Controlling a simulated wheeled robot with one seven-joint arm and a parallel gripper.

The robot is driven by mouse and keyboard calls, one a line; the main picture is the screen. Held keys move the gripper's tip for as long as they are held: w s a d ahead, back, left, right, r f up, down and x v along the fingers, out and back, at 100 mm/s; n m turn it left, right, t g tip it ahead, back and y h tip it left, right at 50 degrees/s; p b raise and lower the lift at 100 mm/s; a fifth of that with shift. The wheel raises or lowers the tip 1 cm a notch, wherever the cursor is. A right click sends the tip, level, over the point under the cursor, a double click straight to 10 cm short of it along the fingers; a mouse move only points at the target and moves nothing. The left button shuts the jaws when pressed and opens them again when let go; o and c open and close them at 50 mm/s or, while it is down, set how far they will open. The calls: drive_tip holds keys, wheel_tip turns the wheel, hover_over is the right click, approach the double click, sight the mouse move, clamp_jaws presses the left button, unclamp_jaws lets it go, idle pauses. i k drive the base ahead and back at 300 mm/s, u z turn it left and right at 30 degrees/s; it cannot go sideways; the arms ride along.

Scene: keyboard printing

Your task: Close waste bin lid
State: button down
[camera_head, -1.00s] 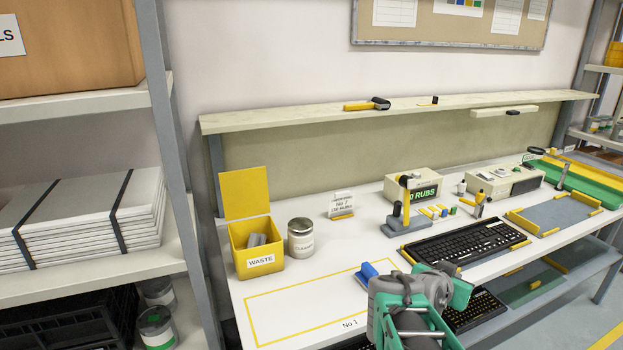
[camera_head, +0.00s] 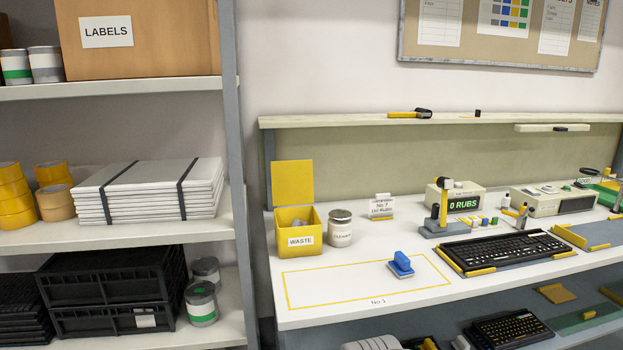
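The yellow waste bin (camera_head: 312,239) stands at the left end of the white bench, with a "WASTE" label on its front. Its yellow lid (camera_head: 292,183) is open and stands upright at the back edge of the bin. Something grey lies inside the bin, only partly visible. My gripper is not clearly in view.
A metal can (camera_head: 340,231) stands close to the bin's right side. A keyboard (camera_head: 505,249) and a tester (camera_head: 457,199) are farther right. A shelf rack (camera_head: 232,150) stands left of the bench.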

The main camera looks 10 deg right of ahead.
sight(291, 180)
drive_tip(key=z, duration=1.8)
drive_tip(key=i, duration=1.25)
drive_tip(key=u, duration=1.35)
